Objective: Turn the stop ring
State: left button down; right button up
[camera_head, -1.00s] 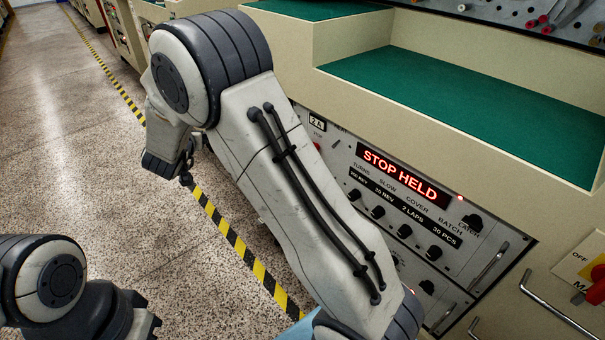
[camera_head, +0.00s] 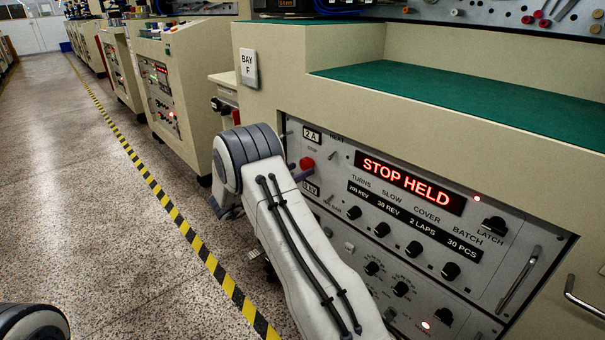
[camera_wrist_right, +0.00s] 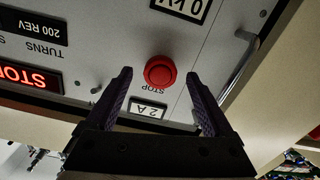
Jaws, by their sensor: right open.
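The red round stop ring (camera_wrist_right: 160,72), labelled STOP, sits on the grey panel face. It also shows in the head view (camera_head: 307,163), just past the wrist of my right arm. In the right wrist view my right gripper (camera_wrist_right: 158,79) is open, with its two dark purple fingers on either side of the ring. A gap shows between each finger and the ring, and I cannot tell the depth between them. In the head view a purple finger shows beside the ring, and the rest of the gripper is hidden by my arm. My left gripper is out of view.
The panel's red display (camera_head: 410,184) reads STOP HELD. Several black knobs and a metal handle (camera_head: 519,279) stick out of the panel. A toggle switch (camera_wrist_right: 96,90) and another metal handle (camera_wrist_right: 243,55) flank the stop ring. A green-topped ledge (camera_head: 450,95) overhangs the panel.

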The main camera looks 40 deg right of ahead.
jog(key=shift+w+d, duration=0.15)
jog(key=shift+d, duration=1.1)
grip_shut()
jog(key=c, duration=1.4)
grip_release()
